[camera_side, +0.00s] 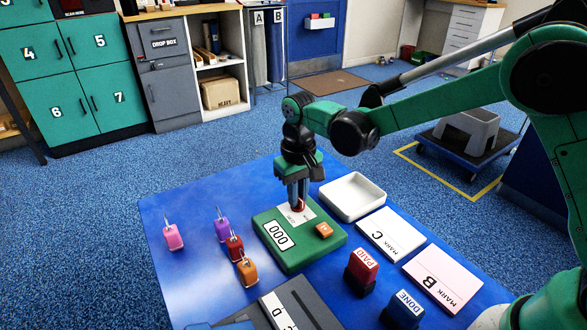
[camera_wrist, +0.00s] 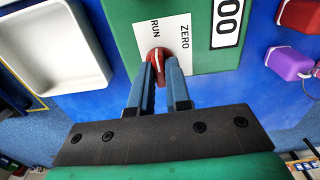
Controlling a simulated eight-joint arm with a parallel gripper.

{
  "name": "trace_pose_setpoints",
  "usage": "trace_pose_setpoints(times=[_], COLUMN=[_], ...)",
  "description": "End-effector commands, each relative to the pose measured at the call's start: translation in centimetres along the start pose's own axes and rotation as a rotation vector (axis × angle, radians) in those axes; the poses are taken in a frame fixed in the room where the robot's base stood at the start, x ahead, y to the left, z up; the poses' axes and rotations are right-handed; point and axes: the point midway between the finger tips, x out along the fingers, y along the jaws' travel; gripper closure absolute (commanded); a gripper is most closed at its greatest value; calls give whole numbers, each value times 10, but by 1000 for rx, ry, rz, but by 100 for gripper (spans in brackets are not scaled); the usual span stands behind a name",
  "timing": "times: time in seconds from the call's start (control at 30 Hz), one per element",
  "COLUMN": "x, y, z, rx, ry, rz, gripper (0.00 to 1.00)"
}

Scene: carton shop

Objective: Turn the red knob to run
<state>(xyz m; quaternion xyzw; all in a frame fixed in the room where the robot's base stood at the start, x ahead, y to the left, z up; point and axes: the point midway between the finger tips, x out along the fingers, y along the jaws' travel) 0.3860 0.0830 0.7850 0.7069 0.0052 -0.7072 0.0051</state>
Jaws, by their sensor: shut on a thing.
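The red knob (camera_wrist: 156,54) sits on a white label plate (camera_wrist: 178,56) on the green counter box (camera_side: 279,249). The plate reads RUN and ZERO. In the wrist view RUN is just above the knob and ZERO is up and to its right. A pale line on the knob runs roughly up and down the picture, its upper end toward RUN; the exact angle is hard to tell. My gripper (camera_wrist: 160,72) points down with its two blue fingers shut on the knob. In the side view the gripper (camera_side: 298,203) largely hides the knob.
The box has a 000 display (camera_side: 278,236) and an orange button (camera_side: 324,230). A white tray (camera_side: 352,211) and cards (camera_side: 391,234) lie to the right. PAID (camera_side: 362,269) and DONE (camera_side: 403,308) stamps stand in front. Several coloured padlocks (camera_side: 173,236) are at left.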

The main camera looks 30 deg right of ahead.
Motion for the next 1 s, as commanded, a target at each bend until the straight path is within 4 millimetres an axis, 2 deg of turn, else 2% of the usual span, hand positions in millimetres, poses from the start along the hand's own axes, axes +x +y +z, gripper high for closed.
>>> trace_pose_setpoints(times=[0.27,0.3,0.4,0.73,1.0], x=[0,0,0,-4,-42], y=[0,0,0,0,0], z=[0,0,0,0,0], rx=[-2,-2,-2,-1,-1], ry=[0,0,0,0,0], rz=[1,1,1,0,0], gripper=[100,78,55,55,55])
